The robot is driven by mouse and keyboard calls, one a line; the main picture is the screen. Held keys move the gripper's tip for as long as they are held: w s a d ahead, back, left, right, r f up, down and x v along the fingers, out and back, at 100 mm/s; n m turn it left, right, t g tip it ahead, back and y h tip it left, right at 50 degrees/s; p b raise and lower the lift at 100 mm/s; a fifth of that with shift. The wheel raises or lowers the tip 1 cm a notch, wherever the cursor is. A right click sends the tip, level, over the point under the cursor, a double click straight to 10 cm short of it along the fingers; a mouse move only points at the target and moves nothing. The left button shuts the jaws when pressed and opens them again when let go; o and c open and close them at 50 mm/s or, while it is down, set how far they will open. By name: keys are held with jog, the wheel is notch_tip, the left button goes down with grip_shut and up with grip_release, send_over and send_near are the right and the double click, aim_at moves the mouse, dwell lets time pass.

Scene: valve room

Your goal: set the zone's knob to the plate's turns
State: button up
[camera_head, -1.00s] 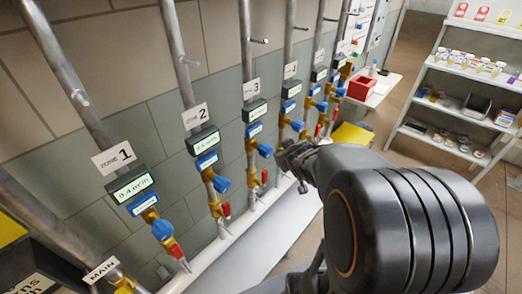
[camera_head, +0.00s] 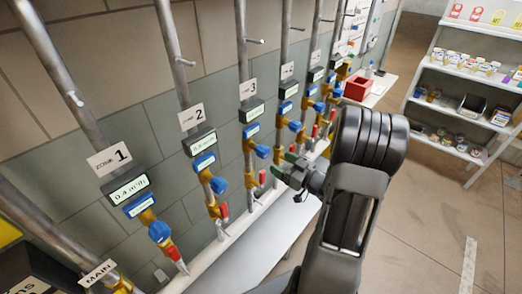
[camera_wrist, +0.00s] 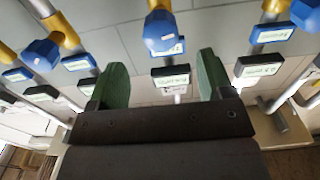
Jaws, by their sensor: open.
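The pipes carry zone tags: the zone 1 tag (camera_head: 109,159), the zone 2 tag (camera_head: 192,117) and the zone 3 tag (camera_head: 251,88). Each line has a blue knob on a brass valve: the zone 1 knob (camera_head: 160,231), the zone 2 knob (camera_head: 219,185) and the zone 3 knob (camera_head: 263,151). The zone 1 display (camera_head: 125,188) seems to read 0.4 m³/h. My gripper (camera_head: 288,172) is open and empty, right of the zone 3 valve. In the wrist view a blue knob (camera_wrist: 162,33) lies beyond and between its green pads (camera_wrist: 163,80); I cannot tell which zone.
Red levers (camera_head: 223,211) stick out below the knobs. A white ledge (camera_head: 235,218) runs along the wall's foot. A red box (camera_head: 357,88) sits on a table at the back. A shelf (camera_head: 460,110) stands at the right, with open floor before it.

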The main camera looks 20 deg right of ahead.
aim_at(260, 150)
jog(key=p+x, duration=0.1)
jog(key=x, duration=0.9)
jog(key=shift+w, duration=0.1)
jog(key=shift+c, duration=0.3)
